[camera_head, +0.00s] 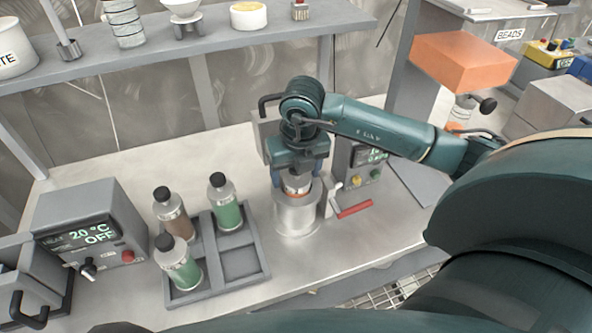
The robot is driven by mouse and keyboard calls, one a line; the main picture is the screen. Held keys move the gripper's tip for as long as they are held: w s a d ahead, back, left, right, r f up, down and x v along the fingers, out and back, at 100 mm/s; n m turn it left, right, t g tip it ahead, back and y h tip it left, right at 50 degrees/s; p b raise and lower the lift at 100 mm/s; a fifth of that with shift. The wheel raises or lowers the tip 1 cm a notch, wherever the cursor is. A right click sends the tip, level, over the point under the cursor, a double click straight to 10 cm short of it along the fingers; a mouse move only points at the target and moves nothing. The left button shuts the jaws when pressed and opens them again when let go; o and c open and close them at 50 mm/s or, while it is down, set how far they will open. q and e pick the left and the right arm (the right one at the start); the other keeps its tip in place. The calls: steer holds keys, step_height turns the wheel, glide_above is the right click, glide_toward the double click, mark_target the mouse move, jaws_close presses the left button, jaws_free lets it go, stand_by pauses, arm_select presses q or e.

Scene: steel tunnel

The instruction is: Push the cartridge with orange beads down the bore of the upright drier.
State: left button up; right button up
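The upright drier (297,220) is a short steel cylinder standing on the bench right of the bottle tray. The cartridge (297,184) stands upright at the mouth of the drier's bore, with its clear and metal upper part above the rim and a band of orange at the rim. My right gripper (297,176) points straight down over the drier, its blue-tipped fingers on either side of the cartridge, and looks shut on it. The lower part of the cartridge is hidden in the bore. My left gripper is not in view.
A grey tray (263,270) left of the drier holds several-compartment spaces with three capped bottles. A red-handled lever (354,209) and a control box (365,172) are close right of the drier. A heater box (95,235) stands left. A shelf (220,42) spans behind.

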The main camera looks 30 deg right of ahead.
steer(key=shift+o, duration=0.4)
steer(key=shift+r, duration=0.15)
steer(key=shift+r, duration=0.2)
steer(key=r, duration=0.4)
steer(key=s+r, duration=0.1)
steer(key=r, duration=0.6)
steer(key=shift+s+a+r, duration=0.25)
steer(key=shift+s+r, duration=0.05)
steer(key=shift+s, duration=0.1)
